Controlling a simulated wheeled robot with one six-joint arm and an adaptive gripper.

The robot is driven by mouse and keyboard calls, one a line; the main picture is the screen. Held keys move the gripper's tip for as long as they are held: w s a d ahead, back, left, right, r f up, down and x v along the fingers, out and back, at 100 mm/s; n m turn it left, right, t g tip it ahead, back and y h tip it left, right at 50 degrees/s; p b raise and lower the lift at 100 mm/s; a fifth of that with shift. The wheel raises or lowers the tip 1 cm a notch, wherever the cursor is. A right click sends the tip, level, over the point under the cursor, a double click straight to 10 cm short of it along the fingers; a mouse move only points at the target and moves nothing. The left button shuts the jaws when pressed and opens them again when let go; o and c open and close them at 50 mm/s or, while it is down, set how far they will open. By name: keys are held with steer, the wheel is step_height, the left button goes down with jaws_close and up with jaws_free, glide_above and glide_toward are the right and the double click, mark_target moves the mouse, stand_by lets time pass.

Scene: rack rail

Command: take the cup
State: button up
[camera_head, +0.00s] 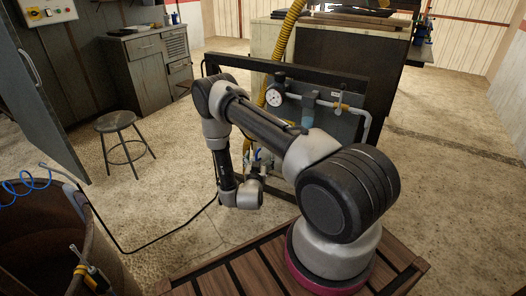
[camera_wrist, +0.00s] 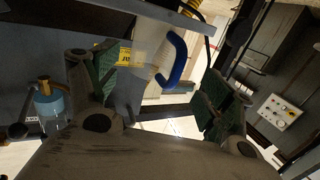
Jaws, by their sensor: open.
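The cup (camera_wrist: 148,45) shows in the wrist view as a pale body with a thick blue handle (camera_wrist: 174,65) on its right side. It is seen at a tilt in the upper middle, between the lines of my two fingers. My gripper (camera_wrist: 163,90) is open, with green pads on its fingers, and nothing is clamped between them. How far the cup is from the pads is hard to tell. In the head view my arm reaches down in front of the dark rack panel, and my gripper and the cup cannot be made out clearly there.
The dark framed rack (camera_head: 345,85) carries a round gauge (camera_head: 275,97) and pipes close to my arm. A light-blue bowl fitting (camera_wrist: 50,103) is left of my fingers. A stool (camera_head: 117,125) and a barrel (camera_head: 45,240) stand at left. Open floor lies between.

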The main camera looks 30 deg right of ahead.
steer(key=x, duration=0.5)
steer(key=f+x, duration=0.1)
steer(key=x, duration=0.1)
steer(key=shift+s+d, duration=0.15)
steer(key=shift+d, duration=0.4)
steer(key=c, duration=1.1)
